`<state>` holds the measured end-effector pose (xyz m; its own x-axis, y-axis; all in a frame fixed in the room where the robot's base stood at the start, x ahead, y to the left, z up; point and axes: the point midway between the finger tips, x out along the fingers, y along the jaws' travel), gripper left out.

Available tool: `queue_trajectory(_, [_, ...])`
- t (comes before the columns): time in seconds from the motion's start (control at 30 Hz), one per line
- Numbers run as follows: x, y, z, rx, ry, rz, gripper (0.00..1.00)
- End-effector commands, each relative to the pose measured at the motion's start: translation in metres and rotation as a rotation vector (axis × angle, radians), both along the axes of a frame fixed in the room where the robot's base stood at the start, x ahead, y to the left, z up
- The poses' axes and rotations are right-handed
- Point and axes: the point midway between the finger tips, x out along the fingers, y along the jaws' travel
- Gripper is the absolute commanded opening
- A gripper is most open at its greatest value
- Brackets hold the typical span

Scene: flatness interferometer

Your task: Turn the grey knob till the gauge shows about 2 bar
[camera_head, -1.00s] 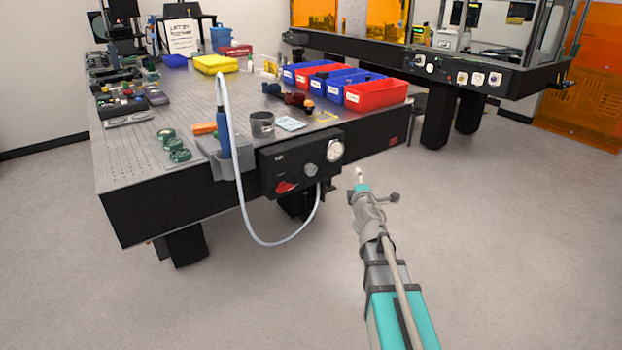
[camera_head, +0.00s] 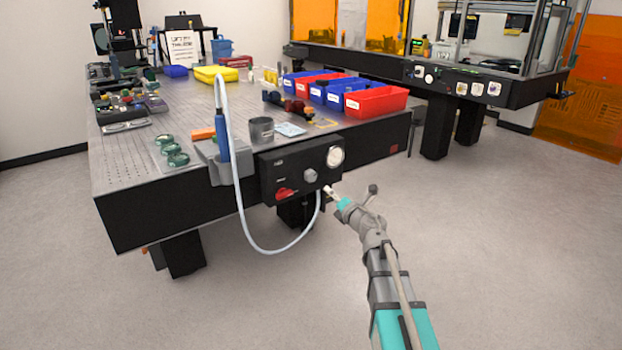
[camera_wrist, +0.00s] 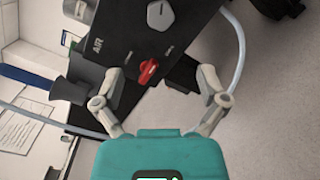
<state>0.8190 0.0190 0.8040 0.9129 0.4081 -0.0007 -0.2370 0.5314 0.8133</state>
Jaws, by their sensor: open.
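The grey knob (camera_head: 311,175) is on the front of a black panel (camera_head: 268,170) fixed to the table's edge. The round white gauge (camera_head: 335,156) is to its upper right; its needle is too small to read. In the wrist view the grey knob (camera_wrist: 160,15) is at the top edge, beyond my fingertips, and the gauge is out of view. My gripper (camera_wrist: 160,78) is open and empty, with the red valve handle (camera_wrist: 148,70) showing between its fingers. In the head view my gripper (camera_head: 330,190) is just right of the panel's lower part, apart from the grey knob.
A pale hose (camera_head: 250,238) loops below the panel. A blue-handled tool (camera_head: 222,135) stands in a grey holder left of the panel. A dark cup (camera_head: 261,130) and red and blue bins (camera_head: 375,103) are on the table above. The floor at right is clear.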

Motion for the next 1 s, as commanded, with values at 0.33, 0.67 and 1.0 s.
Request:
queue_trajectory(0.33, [0.021,0.009,0.0,0.001,0.0,-0.001,0.92])
queue_trajectory(0.67, [0.065,0.028,0.0,0.002,0.001,0.0,0.92])
queue_trajectory(1.0, [0.109,0.048,0.0,0.002,0.0,-0.001,0.92])
